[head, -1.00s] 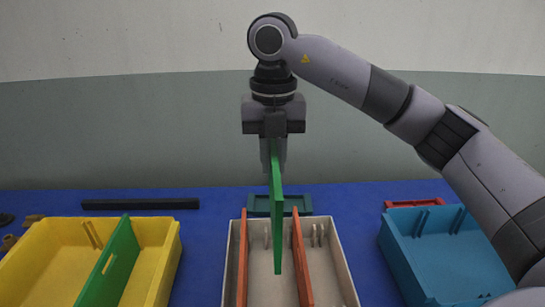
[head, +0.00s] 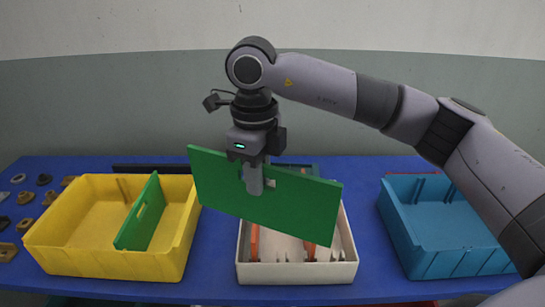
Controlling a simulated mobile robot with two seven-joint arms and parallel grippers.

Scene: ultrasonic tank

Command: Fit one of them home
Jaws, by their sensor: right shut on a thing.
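My right gripper (head: 254,178) is shut on a green divider panel (head: 300,207). It holds the panel by its upper edge, broad face toward me, tilted down to the right. The panel is in front of the white box (head: 297,272) in the picture and hides much of it. Orange dividers (head: 254,243) stand inside that box. A second green divider (head: 142,214) stands in the yellow box (head: 110,262) at the left, right of its middle. The blue box (head: 455,262) at the right looks empty, with slot ribs on its back wall. My left gripper is not in view.
Several small dark, grey and brown parts (head: 25,197) lie on the blue table (head: 215,257) at the far left. A black bar (head: 150,169) lies behind the yellow box. Blue tabletop is clear between the boxes.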

